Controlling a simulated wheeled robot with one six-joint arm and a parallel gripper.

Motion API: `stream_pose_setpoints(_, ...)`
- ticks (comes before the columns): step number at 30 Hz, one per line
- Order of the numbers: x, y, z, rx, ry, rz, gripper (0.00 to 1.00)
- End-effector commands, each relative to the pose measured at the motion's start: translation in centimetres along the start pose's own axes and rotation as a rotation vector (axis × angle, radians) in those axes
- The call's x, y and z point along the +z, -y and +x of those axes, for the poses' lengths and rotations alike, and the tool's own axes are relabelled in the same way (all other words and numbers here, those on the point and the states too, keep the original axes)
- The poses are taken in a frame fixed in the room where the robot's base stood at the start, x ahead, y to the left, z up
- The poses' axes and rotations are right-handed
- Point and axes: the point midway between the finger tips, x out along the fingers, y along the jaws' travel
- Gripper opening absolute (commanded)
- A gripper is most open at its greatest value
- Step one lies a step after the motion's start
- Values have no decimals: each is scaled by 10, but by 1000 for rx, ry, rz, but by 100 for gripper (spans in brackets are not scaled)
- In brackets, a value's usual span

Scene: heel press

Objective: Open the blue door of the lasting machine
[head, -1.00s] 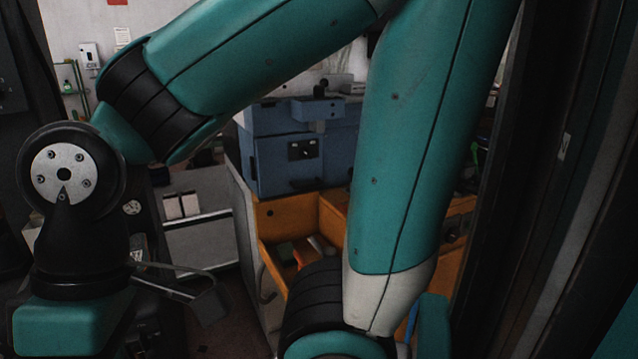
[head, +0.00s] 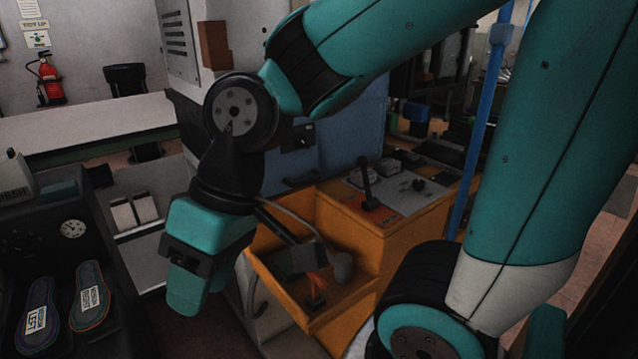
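The blue door (head: 352,145) of the lasting machine stands behind my arm in the head view, above an orange cabinet. My arm covers its upper and left parts. A dark handle (head: 304,181) shows low on it. No gap shows along the visible part of the door, but its edges are largely hidden.
The orange tray (head: 345,300) juts out below the door. A lever (head: 366,180) stands on the control panel to the right, near a blue post (head: 480,130). Shoe insoles (head: 40,315) lie at lower left. A long white table (head: 90,125) stands at back left.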

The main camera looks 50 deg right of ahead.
Motion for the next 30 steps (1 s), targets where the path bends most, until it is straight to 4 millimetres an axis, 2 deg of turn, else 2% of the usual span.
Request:
stream_pose_setpoints(1, -6, -26, 18, -12, -59, 103, 40)
stream_pose_setpoints(4, -26, -76, 32, -54, -223, 329, 40)
stream_pose_setpoints(7, -38, -135, 34, -98, -415, 567, 40)
stream_pose_setpoints(10, -38, -201, 28, -141, -628, 801, 40)
stream_pose_setpoints(12, -29, -248, 18, -170, -790, 959, 40)
stream_pose_setpoints(14, -15, -287, 6, -192, -931, 1084, 40)
stream_pose_setpoints(15, -4, -311, -2, -206, -1023, 1159, 40)
stream_pose_setpoints(18, 31, -359, -23, -236, -1235, 1312, 40)
stream_pose_setpoints(21, 63, -390, -41, -257, -1403, 1415, 40)
stream_pose_setpoints(24, 86, -407, -52, -271, -1510, 1472, 40)
stream_pose_setpoints(27, 95, -414, -60, -279, -1559, 1497, 40)
stream_pose_setpoints(30, 94, -416, -65, -285, -1569, 1500, 40)
